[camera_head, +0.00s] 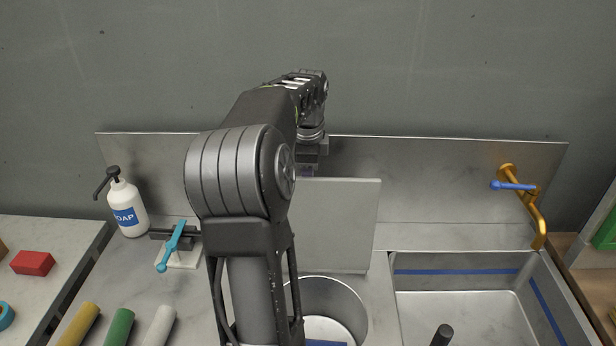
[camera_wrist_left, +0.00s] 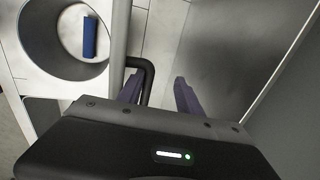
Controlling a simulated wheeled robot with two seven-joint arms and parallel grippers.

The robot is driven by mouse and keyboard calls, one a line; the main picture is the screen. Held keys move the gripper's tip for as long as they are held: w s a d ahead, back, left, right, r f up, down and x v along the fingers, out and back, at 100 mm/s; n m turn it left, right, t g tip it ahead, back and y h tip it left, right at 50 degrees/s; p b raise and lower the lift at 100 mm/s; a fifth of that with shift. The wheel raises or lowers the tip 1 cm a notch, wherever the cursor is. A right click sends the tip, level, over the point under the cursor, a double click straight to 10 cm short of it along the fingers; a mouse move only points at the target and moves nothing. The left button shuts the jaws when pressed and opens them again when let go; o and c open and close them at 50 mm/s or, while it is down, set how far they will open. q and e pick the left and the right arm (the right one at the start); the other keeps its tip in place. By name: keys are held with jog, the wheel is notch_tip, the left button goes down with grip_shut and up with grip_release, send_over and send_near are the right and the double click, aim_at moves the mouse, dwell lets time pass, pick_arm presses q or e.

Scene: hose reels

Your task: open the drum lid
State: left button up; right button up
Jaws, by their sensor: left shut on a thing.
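The drum lid (camera_head: 340,222) is a flat grey panel standing nearly upright behind the round drum opening (camera_head: 350,300). In the left wrist view the lid shows nearly edge-on (camera_wrist_left: 118,45), beside the drum's round mouth (camera_wrist_left: 30,55). A black bent handle (camera_wrist_left: 149,72) sticks out from the lid. My left gripper (camera_wrist_left: 158,92) is shut on this handle, on the lid's far side from the opening. In the head view my left gripper (camera_head: 308,170) is mostly hidden behind the lid's top edge and my arm. My right gripper is not in view.
A blue piece (camera_wrist_left: 90,38) lies inside the drum. A steel sink (camera_head: 460,310) with an orange tap (camera_head: 538,215) is at right. A soap bottle (camera_head: 128,208), a teal-handled fixture (camera_head: 172,245) and coloured rolls (camera_head: 120,325) are at left. A steel backsplash (camera_head: 440,190) stands behind.

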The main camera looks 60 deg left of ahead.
pick_arm(q)
jog(key=shift+f, duration=0.5)
jog(key=shift+r, duration=0.1)
jog(key=r, duration=0.2)
jog(key=d+r, duration=0.1)
jog(key=r, duration=0.2)
jog(key=s+r, duration=0.1)
jog(key=r, duration=0.2)
jog(key=shift+d+r+b, duration=0.15)
jog(key=shift+r+b, duration=0.05)
jog(key=shift+b, duration=0.15)
jog(key=shift+d, duration=0.1)
